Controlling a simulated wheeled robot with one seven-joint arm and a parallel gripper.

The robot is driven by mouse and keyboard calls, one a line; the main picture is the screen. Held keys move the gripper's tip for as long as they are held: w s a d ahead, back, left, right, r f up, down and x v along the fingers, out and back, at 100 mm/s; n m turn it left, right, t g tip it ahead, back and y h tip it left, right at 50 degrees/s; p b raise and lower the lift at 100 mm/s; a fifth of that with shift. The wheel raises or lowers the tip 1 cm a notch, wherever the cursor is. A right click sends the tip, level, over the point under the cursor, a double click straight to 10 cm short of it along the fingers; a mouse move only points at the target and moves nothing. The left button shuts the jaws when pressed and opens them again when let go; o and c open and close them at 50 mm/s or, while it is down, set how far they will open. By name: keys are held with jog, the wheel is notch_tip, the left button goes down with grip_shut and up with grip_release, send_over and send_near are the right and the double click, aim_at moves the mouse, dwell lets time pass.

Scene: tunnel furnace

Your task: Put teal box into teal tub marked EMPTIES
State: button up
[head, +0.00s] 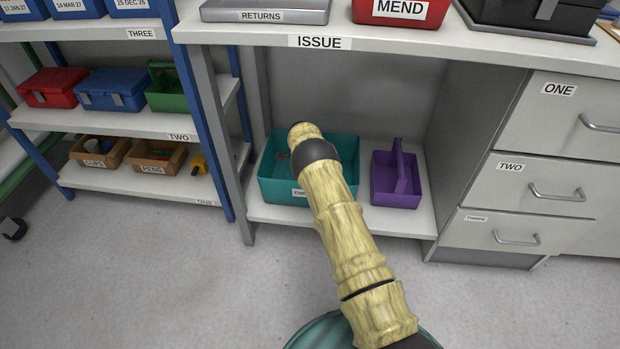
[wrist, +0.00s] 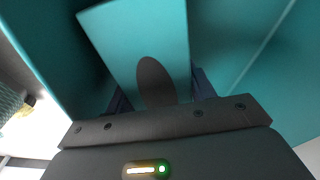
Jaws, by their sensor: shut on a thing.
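The teal tub (head: 277,188) stands on the low shelf under the ISSUE counter. My arm crosses in front of it and covers most of its front label. In the wrist view, my gripper (wrist: 158,88) is shut on the teal box (wrist: 135,38), which has a dark oval on its face. Teal tub walls (wrist: 245,35) surround the box and gripper there, so the box appears to be down inside the tub. Whether the box touches the tub floor cannot be told.
A purple caddy (head: 394,180) with an upright handle stands right of the tub on the same shelf. Drawers (head: 530,185) stand farther right, a blue-posted rack (head: 205,120) to the left. The counter (head: 400,45) overhangs the tub. The floor in front is clear.

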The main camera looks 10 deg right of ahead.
jog(key=shift+f, duration=0.15)
jog(key=o, duration=1.1)
jog(key=shift+c, duration=0.2)
notch_tip(320, 180, up, 18)
jog(key=a+p, duration=0.2)
jog(key=p, duration=0.5)
jog(key=shift+f, duration=0.2)
